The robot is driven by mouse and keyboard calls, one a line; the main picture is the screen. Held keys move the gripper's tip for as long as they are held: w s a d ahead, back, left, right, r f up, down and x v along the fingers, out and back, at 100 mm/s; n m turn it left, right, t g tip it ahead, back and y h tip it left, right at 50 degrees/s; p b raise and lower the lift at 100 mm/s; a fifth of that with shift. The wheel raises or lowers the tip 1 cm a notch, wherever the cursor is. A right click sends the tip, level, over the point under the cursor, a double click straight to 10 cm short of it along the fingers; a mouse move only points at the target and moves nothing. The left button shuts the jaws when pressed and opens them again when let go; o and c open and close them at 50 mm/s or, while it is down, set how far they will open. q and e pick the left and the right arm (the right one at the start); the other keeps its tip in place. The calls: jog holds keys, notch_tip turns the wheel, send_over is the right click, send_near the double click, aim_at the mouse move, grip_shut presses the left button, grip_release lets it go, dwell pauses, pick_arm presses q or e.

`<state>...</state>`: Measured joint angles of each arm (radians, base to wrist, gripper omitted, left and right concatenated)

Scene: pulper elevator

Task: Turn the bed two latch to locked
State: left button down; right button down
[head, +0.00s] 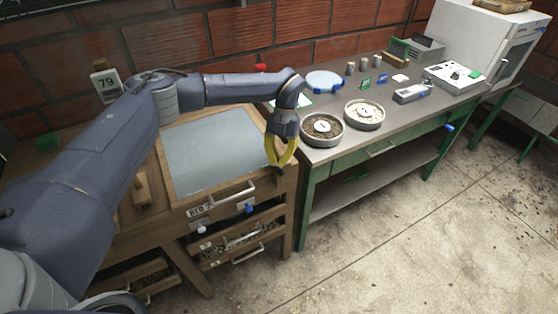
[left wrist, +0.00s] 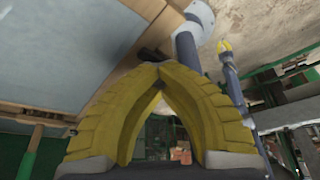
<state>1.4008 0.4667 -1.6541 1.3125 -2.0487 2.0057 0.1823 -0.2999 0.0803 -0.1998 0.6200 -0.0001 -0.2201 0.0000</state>
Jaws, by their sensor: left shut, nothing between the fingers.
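The front panel labelled BED 2 (head: 199,210) is on the wooden cabinet at the lower middle of the head view. A small blue knob (head: 249,208) sits at the right of this panel, below a pale bar handle (head: 236,194). I cannot tell whether this knob is the bed two latch or how it is set. My left gripper (head: 280,170) points down over the cabinet's right edge, above and right of the blue knob. Its yellow fingers are shut with nothing between them. In the left wrist view their tips (left wrist: 158,68) meet and hide what lies behind.
A grey panel (head: 208,155) covers the cabinet top. Lower drawers have a white knob (head: 201,230) and another bar handle (head: 248,253). A green-framed bench (head: 345,165) with two round pans stands close on the right. The concrete floor (head: 385,250) in front is open.

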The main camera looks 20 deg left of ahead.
pick_arm(q)
jog(key=shift+s+f, duration=0.15)
jog(key=shift+s, duration=0.15)
jog(key=c, duration=1.2)
grip_release()
jog(key=shift+w, duration=0.15)
jog(key=shift+o, duration=0.2)
jog(key=v, duration=1.2)
jog(key=shift+w, duration=0.1)
